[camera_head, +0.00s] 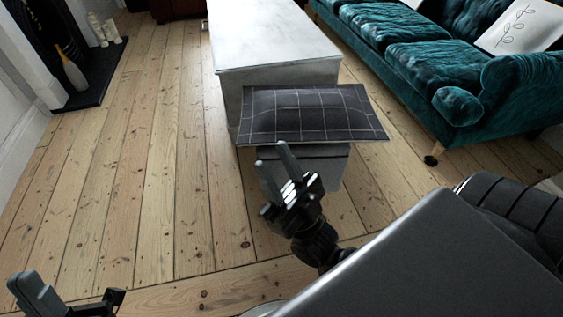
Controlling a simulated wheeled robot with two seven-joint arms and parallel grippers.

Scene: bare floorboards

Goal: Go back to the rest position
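My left gripper (40,290) is at the bottom left corner, partly cut off by the frame edge. A pale grey finger part shows, but I cannot tell whether its fingers are apart. My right gripper (269,153) is near the middle of the view, its two grey fingers pointing up and apart. Nothing shows between them. The fingertips appear just below the front left edge of a dark cushion (305,110) with a light grid pattern; I cannot tell whether they touch it.
The cushion appears at the near end of a long whitish table (270,40). A teal sofa (430,62) stands at the right with a pale cushion (520,28). A fireplace with a dark hearth (95,85) is at the upper left. Bare floorboards (150,190) lie clear at the left.

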